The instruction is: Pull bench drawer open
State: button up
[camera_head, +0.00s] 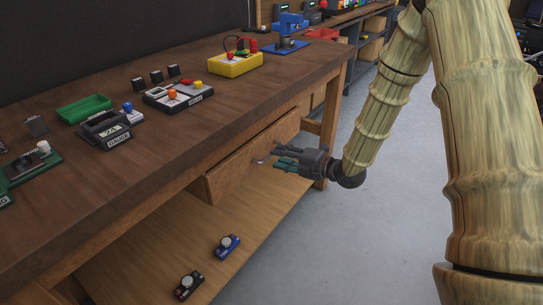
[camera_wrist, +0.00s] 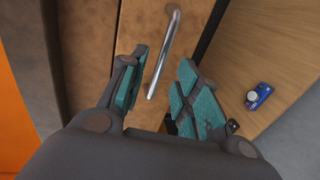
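The bench drawer (camera_head: 235,170) has a wooden front under the bench top. Its front also shows in the wrist view (camera_wrist: 135,35). Its metal bar handle (camera_wrist: 165,50) appears between my fingers in the wrist view. In the head view, a small part of the handle (camera_head: 264,157) shows just left of my fingertips. My gripper (camera_head: 281,156) is open, with teal pads on both sides of the handle as seen in the wrist view (camera_wrist: 163,65). I see no clear contact between pads and handle. I cannot tell whether the drawer is slightly out.
The wooden bench top (camera_head: 170,60) carries gauges, a green tray (camera_head: 84,109), a yellow box (camera_head: 235,64) and a blue press (camera_head: 289,35). A lower shelf (camera_head: 150,250) holds a blue device (camera_head: 227,246) and a black device (camera_head: 188,285). Grey floor (camera_head: 370,230) lies clear beside the bench.

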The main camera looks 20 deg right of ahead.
jog(key=shift+x, duration=2.2)
grip_shut()
